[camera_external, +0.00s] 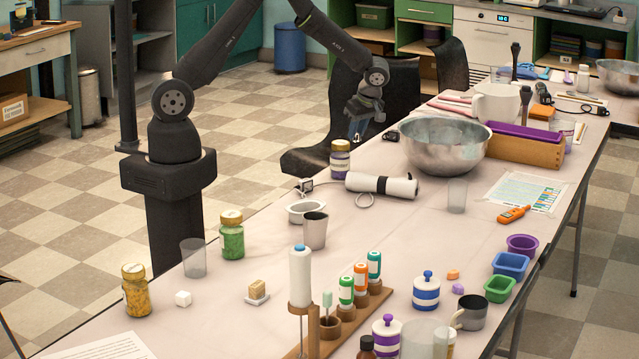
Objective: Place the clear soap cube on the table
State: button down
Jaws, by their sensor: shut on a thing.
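My gripper (358,128) is shut on a small pale, bluish thing at its fingertips, too small in this view to make out well; it may be the clear soap cube. The gripper points down, in front of a black chair and near the table's far left edge. The table (400,225) is long and pale. A small white cube (183,299) lies on it at the front left, and a tan soap block (257,287) rests on a small white dish.
Jars, clear cups, a wooden bottle rack (345,325) and colored molds (510,264) crowd the front. The table's middle right of the grey cup is fairly clear.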

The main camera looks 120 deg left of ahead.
aim_at(359, 139)
notch_tip(359, 139, down, 8)
jog(key=shift+r, duration=0.15)
dwell(0.4)
jog(key=c, duration=1.3)
grip_release()
jog(key=shift+o, duration=0.2)
jog(key=v, duration=1.2)
jog(key=x, duration=1.2)
jog(key=shift+r, duration=1.85)
